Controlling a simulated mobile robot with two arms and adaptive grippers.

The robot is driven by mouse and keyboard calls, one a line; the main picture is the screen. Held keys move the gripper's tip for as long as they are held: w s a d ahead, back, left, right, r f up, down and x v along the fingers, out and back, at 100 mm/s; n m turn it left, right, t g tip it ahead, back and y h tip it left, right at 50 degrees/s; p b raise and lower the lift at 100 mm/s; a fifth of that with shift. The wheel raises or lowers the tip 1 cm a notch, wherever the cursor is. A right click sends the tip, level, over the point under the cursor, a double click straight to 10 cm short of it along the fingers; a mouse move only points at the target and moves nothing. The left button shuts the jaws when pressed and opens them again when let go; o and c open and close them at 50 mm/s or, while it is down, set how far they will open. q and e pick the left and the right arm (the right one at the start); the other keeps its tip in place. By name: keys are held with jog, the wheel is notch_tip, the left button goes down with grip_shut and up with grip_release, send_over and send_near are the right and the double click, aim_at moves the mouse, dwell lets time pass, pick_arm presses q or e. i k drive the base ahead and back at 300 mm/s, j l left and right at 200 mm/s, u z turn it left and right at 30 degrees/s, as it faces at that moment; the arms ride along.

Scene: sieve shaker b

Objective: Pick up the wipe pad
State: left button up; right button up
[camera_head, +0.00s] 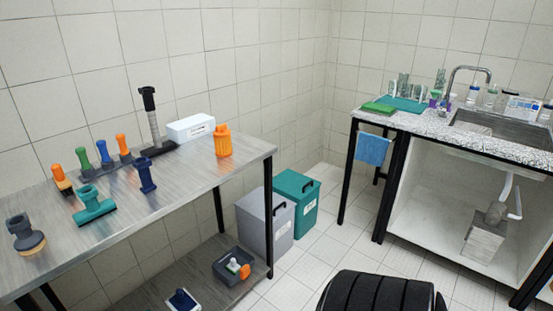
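A flat green pad (378,107) lies at the front left corner of the speckled sink counter (430,122); it looks like the wipe pad, but I cannot be sure. A blue cloth (373,149) hangs below the same end of the counter, near its black legs. A teal mat (405,104) lies just behind the green pad. Neither of my grippers shows in this view.
A metal bench (165,200) at left holds several brushes, an orange jar (223,141) and a white box (190,128). A grey bin (265,220) and a teal bin (298,200) stand beside it. A black ribbed object (380,292) is at the bottom. Tiled floor is open between bench and counter.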

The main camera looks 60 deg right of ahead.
aim_at(233, 267)
jog(key=z, duration=1.6)
jog(key=i+l, duration=0.1)
jog(key=l, duration=0.5)
jog(key=i+l+u, duration=0.1)
jog(key=l, duration=0.5)
jog(key=i+l, duration=0.1)
jog(key=l, duration=0.5)
jog(key=i+l, duration=0.2)
jog(key=l, duration=0.15)
jog(key=i+l+u, duration=0.15)
jog(key=l, duration=0.2)
jog(key=i+l, duration=0.25)
jog(key=i+l+u, duration=0.1)
jog(key=l, duration=0.35)
jog(key=i+u, duration=0.1)
jog(key=i, duration=0.4)
jog(key=i+l+u, duration=0.1)
jog(key=i, duration=0.45)
